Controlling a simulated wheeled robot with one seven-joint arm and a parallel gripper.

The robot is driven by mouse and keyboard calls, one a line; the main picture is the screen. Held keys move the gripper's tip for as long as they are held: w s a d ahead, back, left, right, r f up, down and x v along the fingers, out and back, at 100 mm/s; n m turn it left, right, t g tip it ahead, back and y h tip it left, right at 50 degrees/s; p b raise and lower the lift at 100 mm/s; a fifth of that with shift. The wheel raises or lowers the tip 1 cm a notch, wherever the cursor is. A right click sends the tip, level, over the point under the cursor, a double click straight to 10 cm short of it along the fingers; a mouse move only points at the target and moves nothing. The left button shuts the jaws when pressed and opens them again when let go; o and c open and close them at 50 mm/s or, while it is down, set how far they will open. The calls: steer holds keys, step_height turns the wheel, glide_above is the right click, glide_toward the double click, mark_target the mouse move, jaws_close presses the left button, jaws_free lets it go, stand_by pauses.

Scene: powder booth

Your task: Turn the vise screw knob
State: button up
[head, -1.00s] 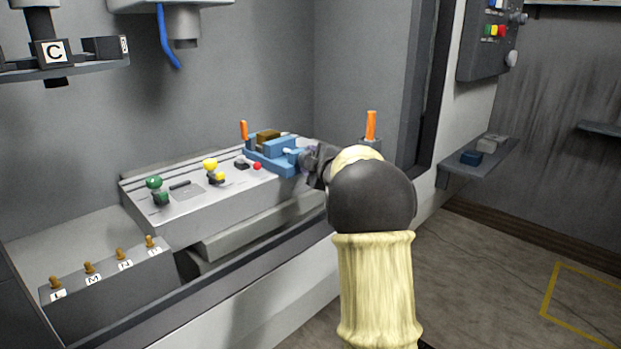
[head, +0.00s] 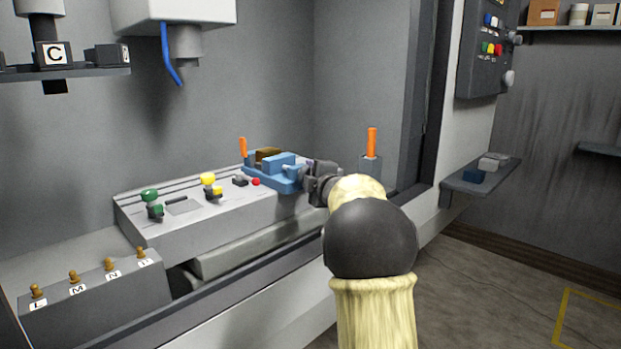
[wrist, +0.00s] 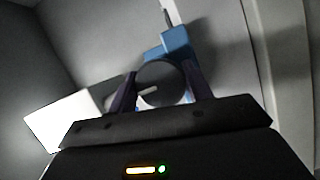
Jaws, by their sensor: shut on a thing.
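The blue vise (head: 284,161) stands at the right end of the grey machine bed, with a brown block (head: 268,154) between its jaws. My gripper (head: 306,172) is at the right end of the vise, where the screw comes out. In the wrist view the round dark vise screw knob (wrist: 160,84) with a pale mark sits between my two fingers, and my gripper (wrist: 161,88) is shut on it. The blue vise body (wrist: 177,44) shows behind the knob. In the head view the knob is hidden by my gripper.
On the bed (head: 215,215) are a green-knobbed lever (head: 150,196), a yellow-knobbed lever (head: 208,180) and a red button (head: 256,182). Orange handles stand left (head: 243,147) and right (head: 372,142) of the vise. A labelled switch box (head: 95,285) is at the front left.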

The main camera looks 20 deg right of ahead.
steer(key=o, duration=1)
steer(key=s, duration=1.1)
steer(key=s+r, duration=0.1)
steer(key=s, duration=0.5)
steer(key=shift+s+a+r+p, duration=0.1)
steer(key=shift+s+a+p, duration=0.2)
steer(key=shift+p, duration=0.1)
steer(key=shift+w, duration=0.1)
